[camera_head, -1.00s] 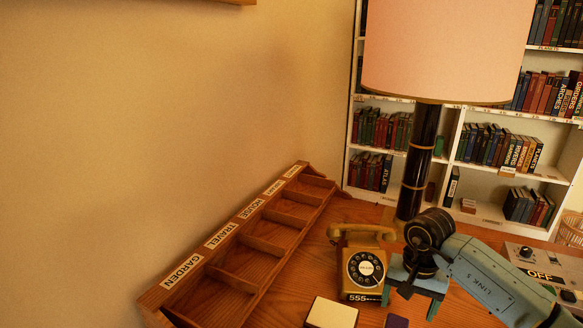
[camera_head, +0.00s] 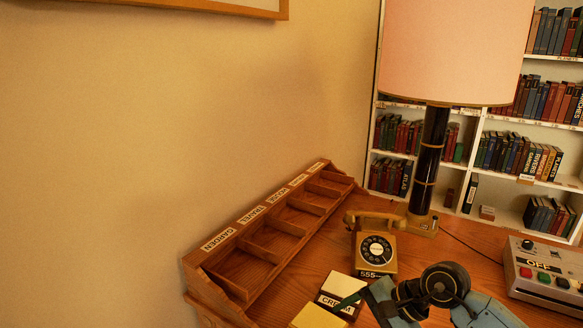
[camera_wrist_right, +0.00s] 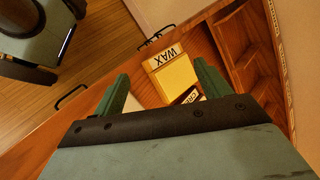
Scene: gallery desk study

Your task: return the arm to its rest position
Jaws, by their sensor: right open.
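My right arm (camera_head: 443,282) comes in at the bottom of the head view, low over the front of the desk. One green finger (camera_head: 349,302) shows there beside the small boxes; the rest of the gripper is hidden or cut off. In the right wrist view my right gripper (camera_wrist_right: 161,72) is open, its two green fingers apart with nothing held. A yellow box labelled WAX (camera_wrist_right: 175,76) lies beyond and between the fingertips, apart from them as far as I can tell. My left gripper is not in view.
A wooden sorter (camera_head: 240,234) with labelled compartments stands along the wall. A rotary telephone (camera_head: 376,248), a lamp (camera_head: 430,160) and a control box with buttons (camera_head: 545,275) stand on the desk. A cream box (camera_head: 340,284) lies in front of the telephone. A bookcase (camera_head: 480,150) is behind.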

